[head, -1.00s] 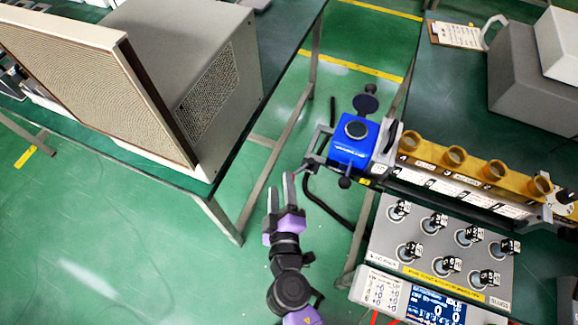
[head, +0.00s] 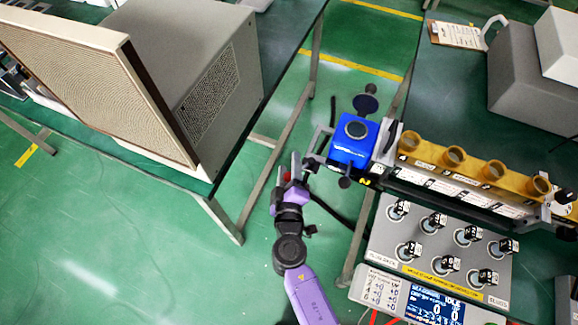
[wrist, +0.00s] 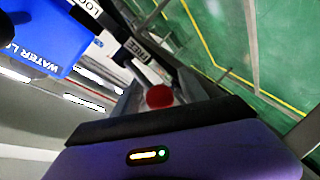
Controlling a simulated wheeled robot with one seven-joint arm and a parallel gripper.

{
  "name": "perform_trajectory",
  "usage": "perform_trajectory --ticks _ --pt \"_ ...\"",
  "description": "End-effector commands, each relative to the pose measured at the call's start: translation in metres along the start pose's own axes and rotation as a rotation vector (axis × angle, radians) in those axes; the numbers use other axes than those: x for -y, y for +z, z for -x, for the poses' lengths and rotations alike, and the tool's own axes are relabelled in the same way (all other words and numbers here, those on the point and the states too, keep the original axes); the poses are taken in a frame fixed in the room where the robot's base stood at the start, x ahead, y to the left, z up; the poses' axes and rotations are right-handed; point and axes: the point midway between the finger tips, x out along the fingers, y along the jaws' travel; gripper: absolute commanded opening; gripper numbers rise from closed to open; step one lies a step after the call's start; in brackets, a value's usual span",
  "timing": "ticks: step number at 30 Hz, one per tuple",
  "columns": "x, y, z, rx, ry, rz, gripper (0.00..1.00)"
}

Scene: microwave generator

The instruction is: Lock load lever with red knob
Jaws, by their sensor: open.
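The red knob (wrist: 160,97) shows in the wrist view between the two grey fingers of my gripper (wrist: 150,98). The fingers look spread around it; I cannot tell whether either touches it. In the head view the knob (head: 287,177) is a small red spot at the fingertips of my gripper (head: 285,174), left of the blue water load (head: 352,147). The blue water load (wrist: 40,35) also shows at the wrist view's upper left. Its nearby labels read LOCK (wrist: 95,8) and FREE (wrist: 138,48). The lever's shaft is mostly hidden.
A yellow-brown rail with several round openings (head: 470,168) runs right of the load. A grey panel with several knobs (head: 440,245) and a display unit (head: 430,300) stand before it. A large beige cabinet (head: 100,80) stands left.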

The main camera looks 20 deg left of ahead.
Motion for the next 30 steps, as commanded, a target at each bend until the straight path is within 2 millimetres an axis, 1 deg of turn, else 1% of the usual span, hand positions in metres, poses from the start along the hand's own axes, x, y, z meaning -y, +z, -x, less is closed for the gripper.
perform_trajectory --ticks 4,5,6,8,9,12,30 --pt "0.0001 0.0001 0.0002 0.0 0.0 0.0 0.5" --pt "0.0001 0.0 0.0003 0.0 0.0 0.0 0.46" --pt "0.0001 0.0 0.0003 0.0 0.0 0.0 0.38" --pt "0.0001 0.0001 0.0004 0.0 0.0 0.0 0.27" --pt "0.0002 0.0001 0.0004 0.0 0.0 0.0 0.19" --pt "0.0004 0.0001 0.0005 0.0 -0.001 -0.001 0.0" --pt "0.0014 0.0003 0.001 0.0 -0.003 -0.003 0.0"
